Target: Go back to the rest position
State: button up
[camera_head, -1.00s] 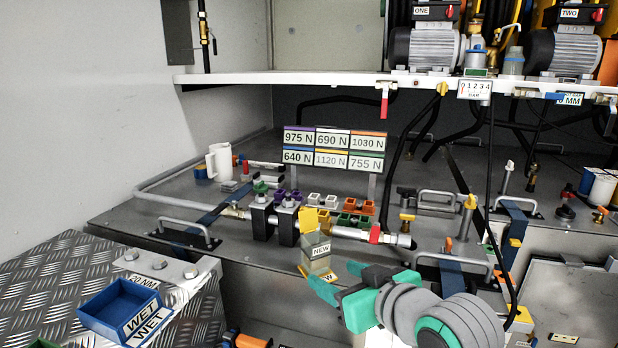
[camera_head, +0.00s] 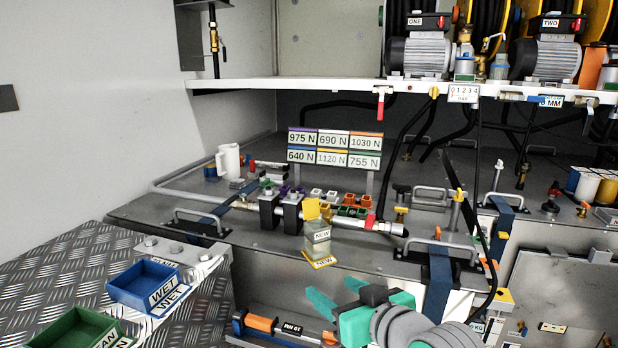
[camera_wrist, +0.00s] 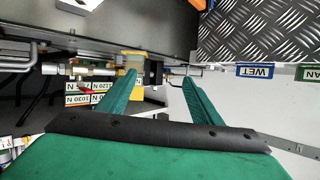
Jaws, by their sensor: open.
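My gripper (camera_head: 336,299) is in the lower middle of the head view, its green fingers apart with nothing between them. It points toward the bench front, below and in front of a clear container labelled NEW (camera_head: 318,238) with a yellow rim. In the wrist view the two green fingers (camera_wrist: 152,88) spread apart. The yellow-topped container (camera_wrist: 133,66) shows beyond the fingertips in that view. No part of my gripper visibly touches anything. The rest position itself is not marked in the frames.
A blue WET tray (camera_head: 145,284) and a green tray (camera_head: 78,331) stand on tread plate at left. A metal pipe with black clamps (camera_head: 291,218) runs across the bench. A sign board (camera_head: 334,149) stands behind it. A shelf (camera_head: 290,84) with motors hangs above.

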notch_tip(320, 180, down, 17)
jog(key=a+m+t+h, duration=0.2)
jog(key=a+m, duration=0.1)
jog(key=m, duration=0.2)
jog(key=s+f+m+h, duration=0.3)
jog(key=s+f, duration=0.6)
jog(key=f, duration=0.3)
jog(key=s+f+h, duration=0.2)
jog(key=s+f, duration=0.5)
jog(key=s, duration=0.6)
jog(key=s+a+r+n, duration=0.1)
jog(key=s, duration=0.7)
jog(key=s+a+r+n+t, duration=0.1)
jog(key=s+n, duration=0.1)
jog(key=s, duration=0.7)
jog(key=shift+r+y, duration=0.15)
jog(key=shift+y, duration=0.15)
